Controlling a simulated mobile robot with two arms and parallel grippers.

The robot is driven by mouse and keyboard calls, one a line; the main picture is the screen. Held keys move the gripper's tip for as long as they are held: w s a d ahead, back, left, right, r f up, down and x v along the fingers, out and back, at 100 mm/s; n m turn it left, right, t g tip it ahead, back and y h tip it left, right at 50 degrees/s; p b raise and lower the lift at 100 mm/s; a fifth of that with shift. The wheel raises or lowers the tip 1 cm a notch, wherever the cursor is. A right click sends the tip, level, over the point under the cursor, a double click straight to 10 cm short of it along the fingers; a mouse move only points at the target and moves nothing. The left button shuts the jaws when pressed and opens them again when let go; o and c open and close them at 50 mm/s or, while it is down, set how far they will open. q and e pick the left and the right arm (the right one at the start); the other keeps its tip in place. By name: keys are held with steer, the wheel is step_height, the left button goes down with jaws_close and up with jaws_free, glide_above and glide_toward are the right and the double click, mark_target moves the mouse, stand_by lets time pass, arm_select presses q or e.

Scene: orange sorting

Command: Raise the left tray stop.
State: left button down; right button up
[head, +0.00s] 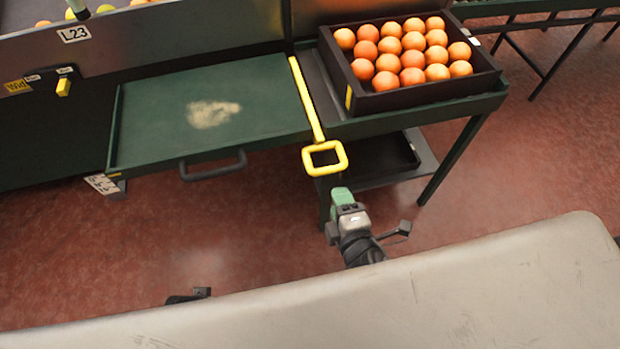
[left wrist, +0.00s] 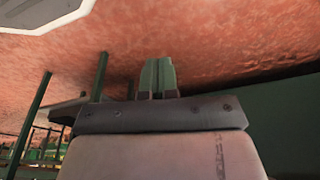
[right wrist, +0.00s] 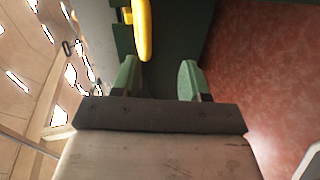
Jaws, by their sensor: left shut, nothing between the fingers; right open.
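A long yellow bar with a square loop handle (head: 325,158) runs along the right edge of a green tray (head: 150,115); it looks like the tray stop, lying low. The loop hangs over the tray's front edge. My right gripper (head: 342,195) is just in front of and below the loop, apart from it in the head view. In the right wrist view my right gripper (right wrist: 158,80) is open, with the yellow loop (right wrist: 143,35) just beyond its left finger. My left gripper (left wrist: 159,76) is shut and empty over the red floor, away from the stop.
A dark crate (head: 425,97) of oranges stands on the green stand right of the bar. The tray has a dark front handle (head: 214,165) and a pale stain. A small yellow lever (head: 63,87) is at the left. Red floor lies open in front.

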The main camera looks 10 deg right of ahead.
steer(key=shift+t, duration=0.3)
steer(key=x, duration=0.3)
steer(key=r+x, duration=0.1)
steer(key=x, duration=0.5)
steer(key=shift+w+r, duration=0.25)
steer(key=shift+w, duration=0.25)
arm_select(q)
steer(key=shift+w+r, duration=0.2)
steer(key=shift+r, duration=0.4)
arm_select(e)
steer(key=shift+w+f, duration=0.1)
steer(key=shift+w, duration=0.45)
arm_select(q)
steer(key=shift+a, duration=0.1)
arm_select(e)
jaws_close()
